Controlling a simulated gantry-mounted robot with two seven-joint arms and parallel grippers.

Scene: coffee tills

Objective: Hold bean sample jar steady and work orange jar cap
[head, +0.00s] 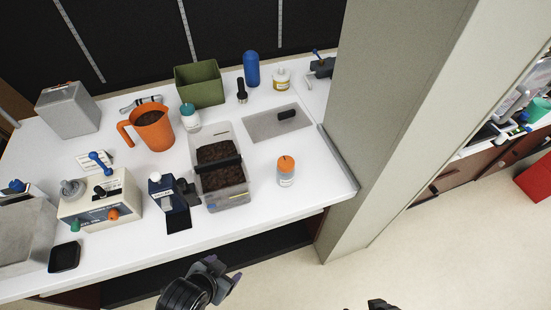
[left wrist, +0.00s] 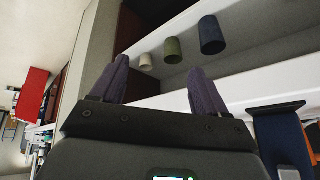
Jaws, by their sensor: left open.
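The jar with the orange cap (head: 286,166) stands upright near the front right of the white counter, its cap seated on top and a pale label on its side. My left gripper (head: 226,277) is in front of the counter's front edge, below and left of the jar, touching nothing. In the left wrist view its two fingers (left wrist: 157,65) are spread apart with nothing between them. The jar is not clearly visible in that view. Only a small dark piece of my right gripper (head: 380,304) shows at the bottom edge of the head view, so its jaws cannot be judged.
A clear bin of dark grounds (head: 231,201) stands left of the jar, with a dark blue device (head: 171,200) beside it. A grey mat (head: 266,124) lies behind the jar. A grey pillar (head: 384,110) rises right of the counter. The counter around the jar is clear.

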